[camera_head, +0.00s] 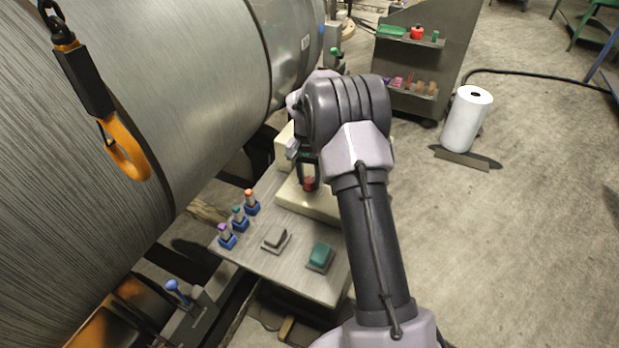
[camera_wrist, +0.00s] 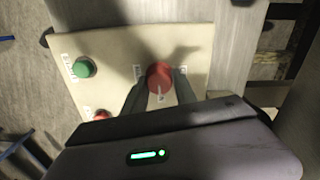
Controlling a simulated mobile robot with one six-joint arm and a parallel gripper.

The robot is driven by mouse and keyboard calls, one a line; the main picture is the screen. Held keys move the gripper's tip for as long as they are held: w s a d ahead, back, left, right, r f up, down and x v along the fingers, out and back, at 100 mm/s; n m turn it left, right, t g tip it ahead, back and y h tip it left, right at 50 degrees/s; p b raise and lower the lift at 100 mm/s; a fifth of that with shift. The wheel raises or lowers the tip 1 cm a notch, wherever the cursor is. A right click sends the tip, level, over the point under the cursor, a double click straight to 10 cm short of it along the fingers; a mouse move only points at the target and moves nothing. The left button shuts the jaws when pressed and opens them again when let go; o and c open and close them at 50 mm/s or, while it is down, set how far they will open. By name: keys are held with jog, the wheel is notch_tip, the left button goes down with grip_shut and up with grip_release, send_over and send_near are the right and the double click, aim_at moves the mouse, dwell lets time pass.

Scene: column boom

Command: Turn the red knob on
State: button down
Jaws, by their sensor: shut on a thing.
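The red knob (camera_wrist: 159,75) sits on a cream control panel (camera_wrist: 203,42) in the wrist view. It is round, with a small pale mark on the side toward my gripper and labels on the panel beside it. My gripper (camera_wrist: 158,88) has its two dark fingers closed against either side of the knob. In the head view my gripper (camera_head: 308,176) is over the cream box (camera_head: 318,208), and the red knob (camera_head: 309,184) shows partly between the fingers. My arm hides part of the box.
A green button (camera_wrist: 84,67) and another red control (camera_wrist: 101,115) are on the same panel. On the bench (camera_head: 293,284) stand a green button box (camera_head: 320,256), a grey switch (camera_head: 275,238) and several coloured levers (camera_head: 239,217). A large metal cylinder (camera_head: 170,80) fills the left.

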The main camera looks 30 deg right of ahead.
aim_at(307, 179)
jog(key=c, duration=1)
grip_release()
notch_tip(307, 179, up, 18)
jog(key=p, duration=0.5)
jog(key=shift+w+a+f, duration=0.2)
jog(key=shift+a+f, duration=0.05)
